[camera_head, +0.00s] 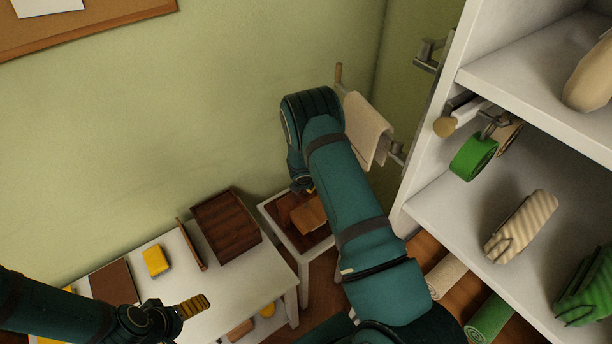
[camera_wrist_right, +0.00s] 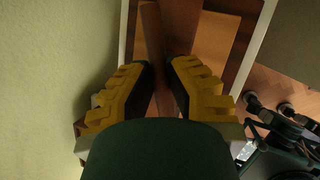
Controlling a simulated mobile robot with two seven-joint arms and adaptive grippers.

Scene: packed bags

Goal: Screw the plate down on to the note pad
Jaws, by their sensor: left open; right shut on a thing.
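A reddish-brown wooden block (camera_head: 309,215), perhaps the plate, sits on a dark board (camera_head: 284,207) on a small white table. I cannot make out the note pad under it. My right arm reaches over this table and its gripper is mostly hidden in the head view. In the right wrist view my right gripper (camera_wrist_right: 161,70) has its yellow fingers close together on a narrow brown wooden piece (camera_wrist_right: 153,40). Orange-brown wood (camera_wrist_right: 217,38) shows below it. My left gripper (camera_head: 190,306) is open and empty, above the long white table at lower left.
The long white table (camera_head: 245,290) carries a dark brown tray (camera_head: 226,226), a yellow pad-like block (camera_head: 156,261) and a brown flat item (camera_head: 113,283). A cream towel (camera_head: 366,130) hangs behind my right arm. White shelves (camera_head: 475,215) with rolled goods stand at right.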

